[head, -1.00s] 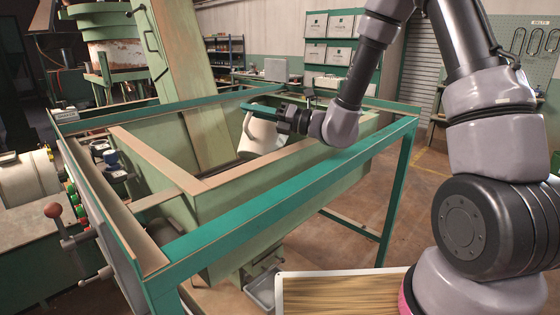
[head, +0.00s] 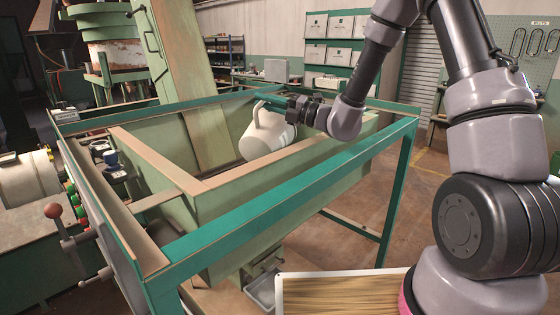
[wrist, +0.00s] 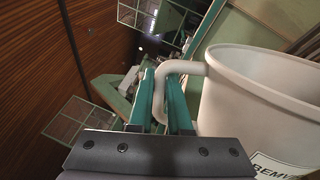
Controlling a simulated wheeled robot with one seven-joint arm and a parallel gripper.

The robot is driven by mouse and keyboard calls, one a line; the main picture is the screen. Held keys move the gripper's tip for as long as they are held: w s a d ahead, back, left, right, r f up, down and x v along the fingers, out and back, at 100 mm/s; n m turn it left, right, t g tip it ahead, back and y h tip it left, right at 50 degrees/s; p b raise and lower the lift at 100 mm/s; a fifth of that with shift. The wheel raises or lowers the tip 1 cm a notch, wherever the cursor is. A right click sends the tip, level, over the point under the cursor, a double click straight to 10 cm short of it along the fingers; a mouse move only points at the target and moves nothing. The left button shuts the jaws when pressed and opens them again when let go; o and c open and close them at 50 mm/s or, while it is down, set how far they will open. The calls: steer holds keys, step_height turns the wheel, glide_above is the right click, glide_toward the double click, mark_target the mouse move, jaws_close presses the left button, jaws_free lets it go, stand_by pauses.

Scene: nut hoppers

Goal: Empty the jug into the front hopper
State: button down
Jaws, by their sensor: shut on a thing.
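A cream-white jug (head: 264,137) is over the front hopper (head: 262,172), a pale green open bin inside a green frame. In the head view the jug is tilted, with its lower part just behind the hopper's near rim. In the wrist view the green fingers (wrist: 163,105) clasp the white handle (wrist: 182,68). The jug's body (wrist: 262,95) with a dark-lettered label is at the right. The jug's contents are not visible, and no stream of nuts shows.
A green frame rail (head: 270,195) runs along the hopper's near side. A slanted green chute (head: 185,85) rises behind. A control panel with a red-knobbed lever (head: 53,211) is at the left. A wooden-topped surface (head: 345,291) and a small grey tray (head: 262,291) are at the bottom.

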steer(key=shift+w+d+f+m, duration=0.1)
steer(key=shift+w+d+m, duration=0.35)
steer(key=shift+w, duration=0.3)
steer(key=shift+w+d+m, duration=0.25)
steer(key=shift+w+m, duration=0.3)
steer(key=shift+w, duration=0.15)
steer(key=shift+w+d+m+t, duration=0.2)
steer(key=shift+w+m+t, duration=0.1)
steer(key=shift+w+t, duration=0.1)
steer(key=shift+w+d+f+m, duration=0.15)
steer(key=shift+w+m, duration=0.15)
steer(key=shift+w, duration=0.05)
steer(key=shift+w+d+f+m, duration=0.2)
steer(key=shift+w+d+m, duration=0.1)
steer(key=shift+w+m, duration=0.25)
steer(key=shift+w+d+f+m+t, duration=0.15)
steer(key=shift+w+d+f+m, duration=0.1)
steer(key=shift+w+m, duration=0.25)
steer(key=shift+w+d+f+m+t, duration=0.15)
steer(key=shift+w+d+m, duration=0.1)
steer(key=shift+w, duration=0.3)
steer(key=shift+w+d+m+t+h+b, duration=0.2)
steer(key=shift+w+d+m, duration=0.15)
steer(key=shift+w+m, duration=0.3)
steer(key=shift+w+d+m+t+h+b, duration=0.1)
steer(key=shift+w+d+m+h+b, duration=0.15)
steer(key=shift+w+m, duration=0.35)
steer(key=shift+n, duration=0.25)
